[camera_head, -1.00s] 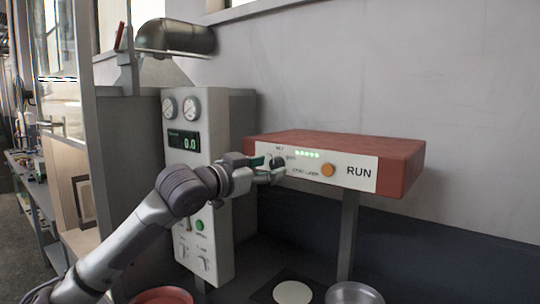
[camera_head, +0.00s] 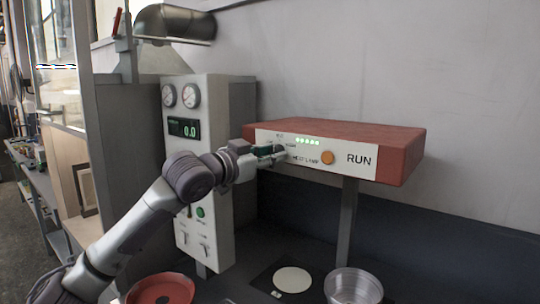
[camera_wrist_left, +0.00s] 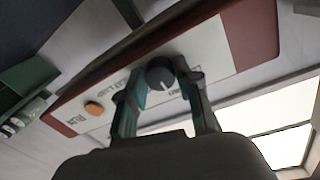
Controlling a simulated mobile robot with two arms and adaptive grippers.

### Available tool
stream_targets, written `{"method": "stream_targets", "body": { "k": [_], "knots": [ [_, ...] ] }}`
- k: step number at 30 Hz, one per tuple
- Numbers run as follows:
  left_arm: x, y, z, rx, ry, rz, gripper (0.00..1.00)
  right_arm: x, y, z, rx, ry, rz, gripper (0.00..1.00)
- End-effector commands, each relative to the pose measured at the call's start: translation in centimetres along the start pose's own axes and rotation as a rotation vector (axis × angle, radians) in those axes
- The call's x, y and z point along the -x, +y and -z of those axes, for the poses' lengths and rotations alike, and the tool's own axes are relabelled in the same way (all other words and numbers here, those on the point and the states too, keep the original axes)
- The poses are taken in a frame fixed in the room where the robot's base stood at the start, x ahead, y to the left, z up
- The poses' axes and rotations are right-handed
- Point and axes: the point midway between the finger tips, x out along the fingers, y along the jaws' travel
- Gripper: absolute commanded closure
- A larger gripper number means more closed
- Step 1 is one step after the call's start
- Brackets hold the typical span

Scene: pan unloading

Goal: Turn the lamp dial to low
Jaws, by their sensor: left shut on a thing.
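The heat lamp (camera_head: 395,143) is a red box with a white front panel, on a grey post. Its dark round dial (camera_wrist_left: 160,74) shows in the wrist view, with a pale pointer mark. My left gripper (camera_head: 272,154) is at the left end of the panel. Its two green-tipped fingers (camera_wrist_left: 158,92) stand on either side of the dial and are shut on it. In the head view the fingers mostly hide the dial, and the small labels around it are too blurred to read fully. My right gripper is not in view.
An orange button (camera_head: 327,157), green lights (camera_head: 307,141) and the word RUN share the panel. A white control cabinet (camera_head: 190,130) with gauges stands left, behind my left arm. Below are a red pan (camera_head: 160,290), a pale disc (camera_head: 293,280) and a clear round container (camera_head: 353,285).

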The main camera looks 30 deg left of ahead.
Motion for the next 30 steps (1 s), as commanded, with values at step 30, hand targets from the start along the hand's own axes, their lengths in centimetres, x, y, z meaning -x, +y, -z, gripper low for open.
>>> {"method": "stream_targets", "body": {
  "k": [30],
  "knots": [
    [-0.1,0.2,0.1,0.776,0.063,0.016,1.0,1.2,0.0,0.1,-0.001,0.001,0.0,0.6]
  ]
}}
